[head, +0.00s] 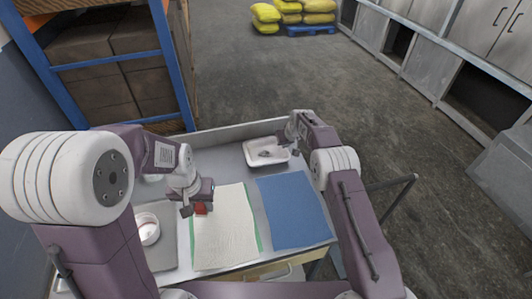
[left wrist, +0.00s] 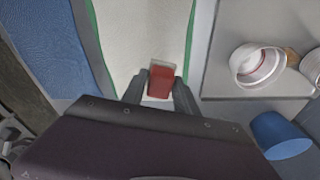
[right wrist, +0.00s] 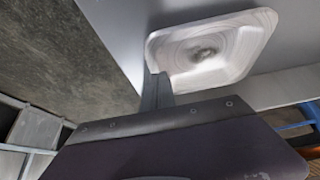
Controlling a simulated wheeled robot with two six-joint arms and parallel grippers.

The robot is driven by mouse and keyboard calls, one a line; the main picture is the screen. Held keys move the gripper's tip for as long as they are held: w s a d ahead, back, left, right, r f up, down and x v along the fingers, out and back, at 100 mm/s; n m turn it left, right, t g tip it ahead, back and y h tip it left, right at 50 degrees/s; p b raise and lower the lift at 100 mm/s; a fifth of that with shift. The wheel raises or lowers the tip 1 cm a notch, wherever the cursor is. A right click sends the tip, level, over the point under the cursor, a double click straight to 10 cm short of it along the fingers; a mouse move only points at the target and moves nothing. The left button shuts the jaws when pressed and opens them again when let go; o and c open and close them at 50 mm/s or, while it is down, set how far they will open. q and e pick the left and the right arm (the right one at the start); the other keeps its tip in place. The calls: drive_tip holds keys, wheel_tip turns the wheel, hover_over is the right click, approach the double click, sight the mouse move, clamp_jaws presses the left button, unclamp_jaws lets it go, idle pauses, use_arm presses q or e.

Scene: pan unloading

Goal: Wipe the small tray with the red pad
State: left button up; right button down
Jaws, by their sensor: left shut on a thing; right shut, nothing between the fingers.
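The small tray (head: 266,152) is white and square with rounded corners and stands at the back of the table. A dark grey smudge lies on its floor; the tray also fills the upper part of the right wrist view (right wrist: 228,72). My right gripper (head: 296,150) is shut and empty at the tray's right edge; in the right wrist view its fingers (right wrist: 157,88) overlap the near rim, and I cannot tell if they touch. The red pad (left wrist: 161,80) is between the fingers of my left gripper (left wrist: 161,92), over the cream cloth; it also shows in the head view (head: 201,209).
A cream cloth (head: 224,230) with green edges and a blue cloth (head: 292,211) cover the table's middle and right. A grey tray (head: 163,254) with a white and red dish (head: 147,229) is at left. A blue cup (left wrist: 280,136) shows in the left wrist view.

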use_arm(q)
drive_tip(key=shift+f, duration=0.35)
use_arm(e)
drive_tip(key=shift+f, duration=0.4)
use_arm(q)
drive_tip(key=shift+r, duration=0.1)
use_arm(e)
drive_tip(key=shift+r, duration=0.1)
